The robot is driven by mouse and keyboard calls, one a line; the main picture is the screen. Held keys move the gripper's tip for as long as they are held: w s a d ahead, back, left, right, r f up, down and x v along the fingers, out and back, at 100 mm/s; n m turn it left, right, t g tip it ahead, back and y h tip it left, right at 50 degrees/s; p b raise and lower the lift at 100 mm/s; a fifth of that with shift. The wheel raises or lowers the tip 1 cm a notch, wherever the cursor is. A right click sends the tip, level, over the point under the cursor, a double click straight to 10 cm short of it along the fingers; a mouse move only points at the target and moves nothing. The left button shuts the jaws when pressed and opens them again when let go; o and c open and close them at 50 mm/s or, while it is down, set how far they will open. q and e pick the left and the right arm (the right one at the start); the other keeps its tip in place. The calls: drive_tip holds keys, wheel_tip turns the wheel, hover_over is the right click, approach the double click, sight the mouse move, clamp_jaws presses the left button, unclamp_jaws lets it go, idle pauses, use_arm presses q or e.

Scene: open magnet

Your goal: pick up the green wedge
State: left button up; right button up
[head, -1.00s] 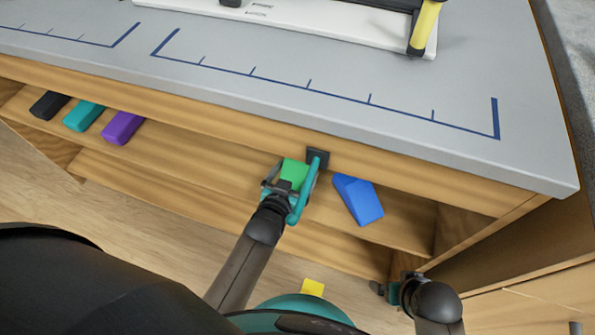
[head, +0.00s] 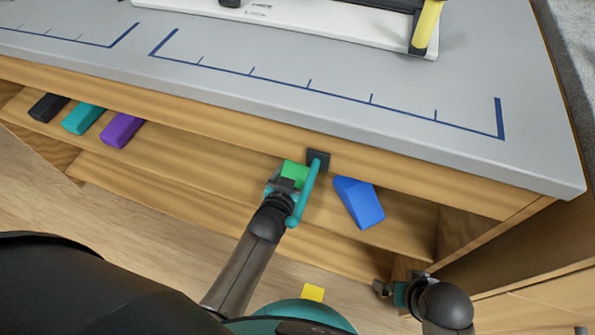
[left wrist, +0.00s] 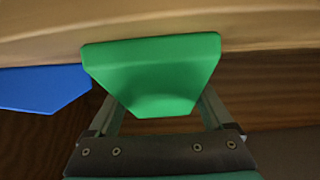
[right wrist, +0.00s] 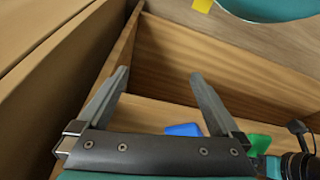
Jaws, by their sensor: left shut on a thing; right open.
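The green wedge (head: 295,171) is at the shelf under the counter, between the purple block and the blue wedge (head: 359,202) in the head view. My left gripper (head: 287,180) is shut on it. In the left wrist view the green wedge (left wrist: 155,72) sits between the two fingers and hides their tips. I cannot tell whether it touches the shelf. My right gripper (right wrist: 160,78) is open and empty, low at the right end of the shelf unit in the head view. The green wedge also shows at the lower right of the right wrist view (right wrist: 258,142).
Black (head: 48,106), teal (head: 83,118) and purple (head: 121,130) blocks lie left on the shelf (head: 200,168). The counter (head: 400,80) overhangs.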

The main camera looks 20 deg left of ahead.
sight(298, 164)
use_arm(q)
drive_tip(key=shift+c, duration=1.3)
drive_tip(key=shift+r, duration=0.2)
wheel_tip(298, 164, up, 8)
drive_tip(key=p, duration=0.5)
drive_tip(key=shift+r+p, duration=0.25)
drive_tip(key=shift+p, duration=0.1)
drive_tip(key=shift+r+p, duration=0.3)
drive_tip(key=shift+r, duration=0.25)
use_arm(e)
drive_tip(key=s+d+f, duration=0.1)
drive_tip(key=s+f, duration=0.2)
drive_tip(key=f, duration=0.2)
drive_tip(key=s+d+f+g, duration=0.1)
drive_tip(key=s+d+f, duration=0.1)
drive_tip(key=f, duration=0.4)
drive_tip(key=shift+s+d+f+h, duration=0.15)
drive_tip(key=shift+s+f+h, duration=0.15)
drive_tip(key=shift+s, duration=0.35)
